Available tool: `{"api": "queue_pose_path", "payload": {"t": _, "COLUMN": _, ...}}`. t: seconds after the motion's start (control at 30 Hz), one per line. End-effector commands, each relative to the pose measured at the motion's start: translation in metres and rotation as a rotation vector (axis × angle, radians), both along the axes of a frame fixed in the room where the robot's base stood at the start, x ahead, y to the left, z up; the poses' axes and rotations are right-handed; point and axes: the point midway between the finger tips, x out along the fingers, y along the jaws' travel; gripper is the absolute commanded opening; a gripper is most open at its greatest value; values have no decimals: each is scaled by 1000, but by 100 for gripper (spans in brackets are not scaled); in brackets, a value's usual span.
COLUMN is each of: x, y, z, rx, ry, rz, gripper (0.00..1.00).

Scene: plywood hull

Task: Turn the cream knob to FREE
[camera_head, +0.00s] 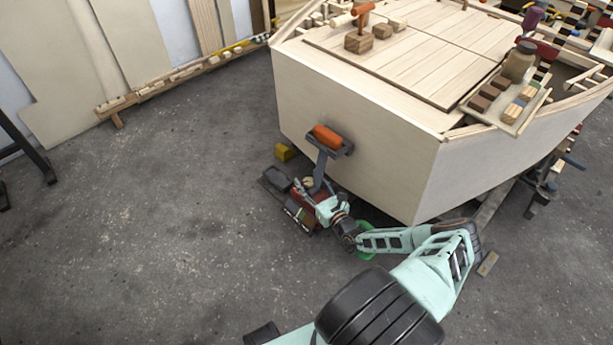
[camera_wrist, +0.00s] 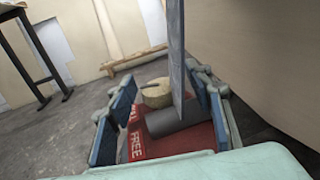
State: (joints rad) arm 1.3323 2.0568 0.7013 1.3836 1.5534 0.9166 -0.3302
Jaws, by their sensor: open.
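The cream knob (camera_wrist: 157,92) shows in the wrist view just beyond a red plate (camera_wrist: 165,143) that has FREE in white letters on its left side. In the head view the knob (camera_head: 308,183) is small, at the red unit (camera_head: 299,219) beside the hull. My gripper (camera_wrist: 160,98) is open, its blue pads on both sides of the knob in the picture. I cannot tell whether they touch it. A grey upright bar with a dark cylinder (camera_wrist: 180,122) stands between the fingers, near the right one. The knob's pointer and setting cannot be made out.
The pale plywood hull (camera_head: 350,130) stands close beside my gripper. An orange roll (camera_head: 327,136) sits on a grey holder above the red unit. A yellow block (camera_head: 285,152) lies behind it. The concrete floor (camera_head: 150,230) to the left is clear.

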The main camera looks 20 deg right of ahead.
Motion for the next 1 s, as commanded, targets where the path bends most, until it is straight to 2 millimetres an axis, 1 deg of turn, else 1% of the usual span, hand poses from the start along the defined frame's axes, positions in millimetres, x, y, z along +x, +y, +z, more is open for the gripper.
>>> {"api": "queue_pose_path", "payload": {"t": 0.37, "x": 1, "y": 2, "z": 0, "rx": 1, "ry": 0, "rz": -1, "gripper": 47}}
{"api": "queue_pose_path", "payload": {"t": 0.47, "x": 1, "y": 1, "z": 0, "rx": 0, "ry": 0, "rz": -1, "gripper": 38}}
{"api": "queue_pose_path", "payload": {"t": 0.77, "x": 1, "y": 1, "z": 0, "rx": 0, "ry": 0, "rz": -1, "gripper": 5}}
{"api": "queue_pose_path", "payload": {"t": 1.0, "x": 1, "y": 1, "z": -2, "rx": -2, "ry": 0, "rz": 22, "gripper": 4}}
